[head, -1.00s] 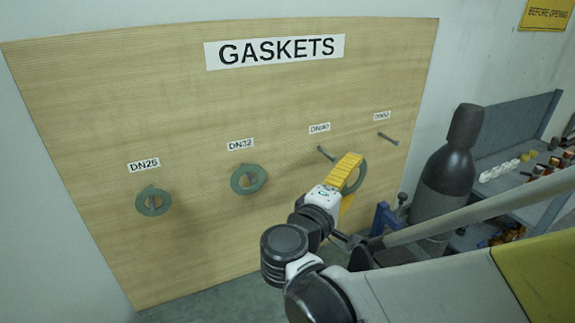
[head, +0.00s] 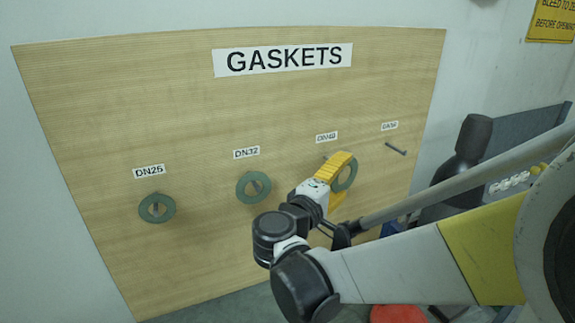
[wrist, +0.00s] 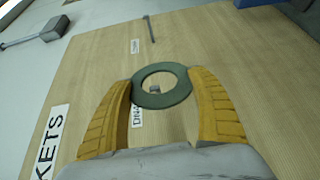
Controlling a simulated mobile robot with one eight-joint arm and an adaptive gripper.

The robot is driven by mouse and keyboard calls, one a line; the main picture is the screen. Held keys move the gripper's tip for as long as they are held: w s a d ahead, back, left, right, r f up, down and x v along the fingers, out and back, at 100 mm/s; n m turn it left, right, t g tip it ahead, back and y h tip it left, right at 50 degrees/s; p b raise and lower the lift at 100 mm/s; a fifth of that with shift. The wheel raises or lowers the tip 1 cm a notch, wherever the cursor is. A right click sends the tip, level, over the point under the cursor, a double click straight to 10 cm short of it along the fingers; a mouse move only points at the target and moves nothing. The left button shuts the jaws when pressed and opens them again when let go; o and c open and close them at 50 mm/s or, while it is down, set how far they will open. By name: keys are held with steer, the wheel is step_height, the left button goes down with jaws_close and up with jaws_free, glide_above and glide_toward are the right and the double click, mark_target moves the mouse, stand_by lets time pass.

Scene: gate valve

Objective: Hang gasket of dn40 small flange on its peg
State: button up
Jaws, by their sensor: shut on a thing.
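My gripper (head: 340,172) is shut on a dark green ring gasket (head: 353,177), just in front of the board under the DN40 label (head: 327,137). In the wrist view, the yellow fingers of my gripper (wrist: 162,84) hold the gasket (wrist: 162,102) at opposite sides. The end of the DN40 peg (wrist: 154,88) shows through the gasket's hole, a little left of its middle. I cannot tell whether the ring is around the peg or still in front of its tip. In the head view, my gripper hides most of this peg.
The wooden board (head: 110,120) carries a GASKETS sign (head: 283,59). Green gaskets hang at DN25 (head: 147,210) and DN32 (head: 243,190), left of my gripper. A dark cylinder (head: 468,150) stands right of the board.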

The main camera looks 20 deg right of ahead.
steer(key=shift+w+a+f+b, duration=0.1)
steer(key=shift+w+f+b, duration=0.15)
steer(key=shift+w, duration=0.55)
steer(key=shift+w+d+f+b, duration=0.15)
steer(key=shift+w+b, duration=0.15)
steer(key=shift+w, duration=0.45)
steer(key=shift+w+a+f+b, duration=0.2)
steer(key=shift+w+b, duration=0.1)
steer(key=shift+w, duration=0.5)
steer(key=o, duration=1.1)
steer(key=shift+o, duration=0.2)
